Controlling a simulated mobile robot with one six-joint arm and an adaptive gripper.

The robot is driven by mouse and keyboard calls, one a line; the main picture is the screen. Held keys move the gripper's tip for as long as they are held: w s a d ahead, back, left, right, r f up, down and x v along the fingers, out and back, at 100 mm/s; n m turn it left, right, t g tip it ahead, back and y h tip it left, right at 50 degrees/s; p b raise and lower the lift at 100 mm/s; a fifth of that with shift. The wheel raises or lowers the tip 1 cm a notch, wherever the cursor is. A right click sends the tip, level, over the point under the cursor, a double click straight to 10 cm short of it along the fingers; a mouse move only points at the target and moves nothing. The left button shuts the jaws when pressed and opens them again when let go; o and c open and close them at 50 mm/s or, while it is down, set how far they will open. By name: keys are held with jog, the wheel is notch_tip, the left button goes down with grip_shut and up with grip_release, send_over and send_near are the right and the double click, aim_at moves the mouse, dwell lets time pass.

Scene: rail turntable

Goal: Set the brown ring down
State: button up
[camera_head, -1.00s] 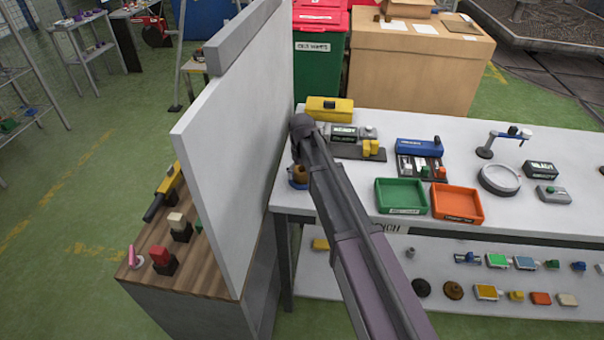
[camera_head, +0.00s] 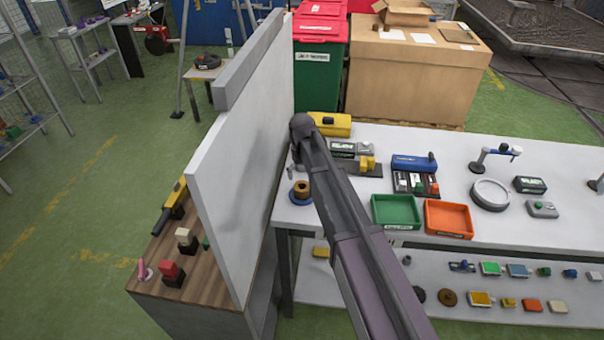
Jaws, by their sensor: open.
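The brown ring (camera_head: 301,187) sits on a small blue round base (camera_head: 300,197) at the left end of the white bench top (camera_head: 345,215), close to the white partition. My gripper (camera_head: 293,170) is only partly seen, just above and slightly left of the ring. It is open and appears apart from the ring. My own arm hides much of the gripper and part of the bench to the right of the ring.
The tall white partition (camera_head: 240,150) stands close on the left. Green (camera_head: 396,211) and orange trays (camera_head: 448,218) lie to the right, with a yellow box (camera_head: 330,124) behind. A lower shelf (camera_head: 390,300) holds several small parts.

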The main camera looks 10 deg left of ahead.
jog(key=shift+r+p, duration=1.6)
jog(key=shift+r, duration=0.35)
jog(key=s+d+m, duration=0.3)
jog(key=s+d, duration=0.7)
jog(key=d, duration=0.4)
jog(key=s+d+m, duration=0.3)
jog(key=s+d, duration=0.7)
jog(key=d, duration=0.4)
